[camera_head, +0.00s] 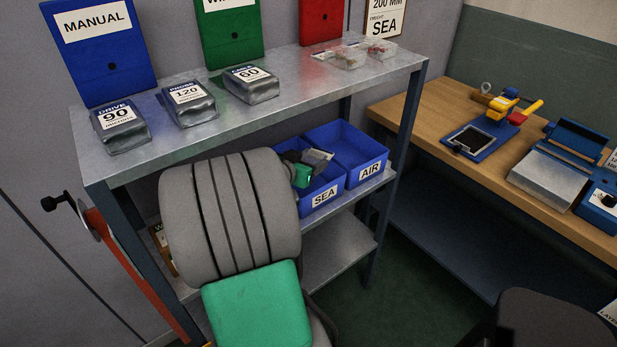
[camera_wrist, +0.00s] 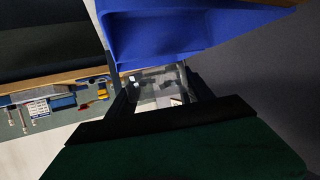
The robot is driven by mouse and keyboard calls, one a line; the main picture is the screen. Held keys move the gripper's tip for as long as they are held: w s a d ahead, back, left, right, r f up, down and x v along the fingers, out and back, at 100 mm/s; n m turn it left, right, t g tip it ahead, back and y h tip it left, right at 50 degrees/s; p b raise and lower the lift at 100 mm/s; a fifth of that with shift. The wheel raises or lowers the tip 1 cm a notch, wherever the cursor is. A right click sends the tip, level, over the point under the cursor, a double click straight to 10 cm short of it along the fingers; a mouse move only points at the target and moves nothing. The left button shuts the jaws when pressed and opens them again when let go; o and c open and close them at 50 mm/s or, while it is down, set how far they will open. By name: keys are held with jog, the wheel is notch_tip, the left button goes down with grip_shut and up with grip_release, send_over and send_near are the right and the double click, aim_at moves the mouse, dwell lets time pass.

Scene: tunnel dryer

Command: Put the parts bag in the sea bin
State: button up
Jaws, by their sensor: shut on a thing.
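The sea bin (camera_head: 306,207) is an open blue bin with a white SEA label on the middle shelf, left of the blue air bin (camera_head: 352,140). My gripper (camera_head: 312,160) is at the sea bin's opening, partly hidden behind my arm. It is shut on the parts bag (camera_head: 319,156), a clear bag with grey contents. The bag also shows between the fingers in the wrist view (camera_wrist: 158,84), near a blue bin (camera_wrist: 155,40). I cannot tell how far the bag is below the rim.
Several grey labelled packs (camera_head: 187,103) and clear bags (camera_head: 350,57) lie on the metal top shelf (camera_head: 240,115), above the bins. Upright blue, green and red panels stand behind them. A wooden bench (camera_head: 430,105) with tools stands to the right.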

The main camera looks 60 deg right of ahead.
jog(key=shift+w+f+b, duration=0.1)
jog(key=shift+f+b, duration=0.95)
jog(key=shift+f, duration=0.9)
jog(key=shift+f+b, duration=0.25)
jog(key=shift+b, duration=0.1)
jog(key=o, duration=1.7)
jog(key=shift+c, duration=0.2)
jog(key=shift+r+p, duration=0.9)
jog(key=shift+p, duration=0.2)
jog(key=b+v, duration=0.1)
jog(key=v, duration=1)
jog(key=shift+a, duration=0.45)
